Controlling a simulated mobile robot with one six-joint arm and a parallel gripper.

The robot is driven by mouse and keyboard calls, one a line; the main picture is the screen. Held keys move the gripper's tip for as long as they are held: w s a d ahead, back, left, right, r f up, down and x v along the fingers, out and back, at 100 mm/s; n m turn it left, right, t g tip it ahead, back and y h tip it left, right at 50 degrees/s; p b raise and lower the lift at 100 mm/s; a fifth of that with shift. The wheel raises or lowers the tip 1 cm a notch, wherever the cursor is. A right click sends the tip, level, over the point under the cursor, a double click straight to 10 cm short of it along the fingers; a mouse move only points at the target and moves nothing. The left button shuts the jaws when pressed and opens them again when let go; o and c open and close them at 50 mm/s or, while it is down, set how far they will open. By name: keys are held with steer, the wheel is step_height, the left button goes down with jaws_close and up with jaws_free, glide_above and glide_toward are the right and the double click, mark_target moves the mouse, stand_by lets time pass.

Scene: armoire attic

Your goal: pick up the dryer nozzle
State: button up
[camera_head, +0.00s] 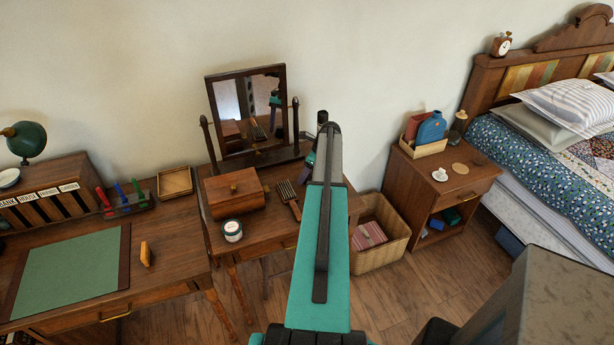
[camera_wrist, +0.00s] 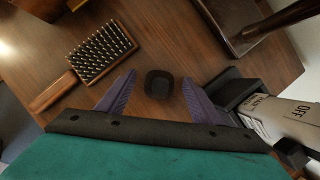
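The dryer nozzle, a small black hollow piece (camera_wrist: 158,85), sits on the wooden dressing table (camera_wrist: 165,45) in the wrist view. My gripper (camera_wrist: 159,79) has its two purple fingers spread apart, one on each side of the nozzle in the picture. I see no finger touching it, and how far above the table the fingertips are is hard to tell. In the head view my teal arm reaches over the dressing table (camera_head: 262,243) and hides the nozzle and most of my gripper.
A hairbrush (camera_wrist: 100,52) lies left of the nozzle. A grey and black device marked OFF (camera_wrist: 285,118), apparently the hair dryer, lies close by my right finger. A wooden box (camera_head: 234,192), a jar (camera_head: 232,231) and a tilting mirror (camera_head: 248,112) share the table. A wicker basket (camera_head: 384,257) stands right.

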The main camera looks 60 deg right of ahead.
steer(key=c, duration=1.1)
steer(key=shift+r, duration=0.1)
steer(key=shift+r+b, duration=0.6)
steer(key=shift+r, duration=0.15)
steer(key=shift+s+r+b, duration=0.1)
steer(key=shift+r+b, duration=0.45)
steer(key=shift+r, duration=0.35)
steer(key=s+a+b, duration=0.1)
steer(key=s, duration=0.4)
steer(key=s+a+r+b, duration=0.1)
steer(key=s+b, duration=0.1)
steer(key=s, duration=0.3)
steer(key=s+a+b, duration=0.1)
steer(key=s, duration=0.4)
steer(key=shift+s+a+r, duration=0.2)
steer(key=shift+a+r, duration=0.05)
steer(key=shift+a, duration=0.15)
